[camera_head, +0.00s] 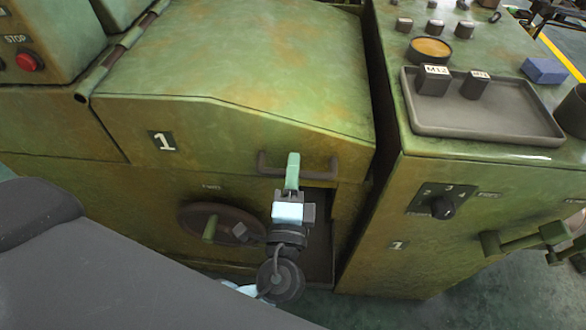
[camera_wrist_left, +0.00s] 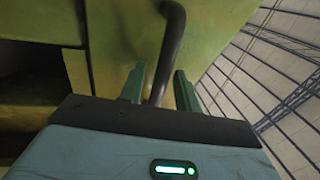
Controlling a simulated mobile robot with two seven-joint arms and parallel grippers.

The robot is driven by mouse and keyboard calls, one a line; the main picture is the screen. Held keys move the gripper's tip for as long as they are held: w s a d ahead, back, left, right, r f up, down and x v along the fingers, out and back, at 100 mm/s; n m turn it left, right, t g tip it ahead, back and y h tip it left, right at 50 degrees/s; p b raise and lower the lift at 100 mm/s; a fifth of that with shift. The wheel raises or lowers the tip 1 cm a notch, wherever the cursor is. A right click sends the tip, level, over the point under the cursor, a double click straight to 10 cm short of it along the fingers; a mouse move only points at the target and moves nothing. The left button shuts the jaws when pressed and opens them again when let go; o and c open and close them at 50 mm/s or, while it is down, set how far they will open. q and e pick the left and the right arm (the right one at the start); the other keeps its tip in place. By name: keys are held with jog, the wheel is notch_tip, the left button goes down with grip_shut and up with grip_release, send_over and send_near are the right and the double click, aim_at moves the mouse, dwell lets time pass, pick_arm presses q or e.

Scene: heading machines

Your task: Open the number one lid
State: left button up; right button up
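The number one lid (camera_head: 235,85) is a worn green cover with a white "1" on a dark plate (camera_head: 164,142). It lies down on its machine. Its dark bar handle (camera_head: 265,167) is on the front face at the right; it also shows in the left wrist view (camera_wrist_left: 172,40). My left gripper (camera_head: 292,160) is at the handle, fingers pointing up. In the left wrist view the bar passes between the two fingers of my left gripper (camera_wrist_left: 160,76), with a gap visible on each side. My right gripper is not in view.
A handwheel (camera_head: 222,222) is on the front below the lid, left of my gripper. A control cabinet (camera_head: 395,215) with a grey tray (camera_head: 490,125) stands close on the right. A red stop button (camera_head: 29,60) is at the upper left.

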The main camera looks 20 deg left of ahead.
pick_arm(q)
grip_shut()
jog(key=shift+w, duration=0.1)
dwell(0.3)
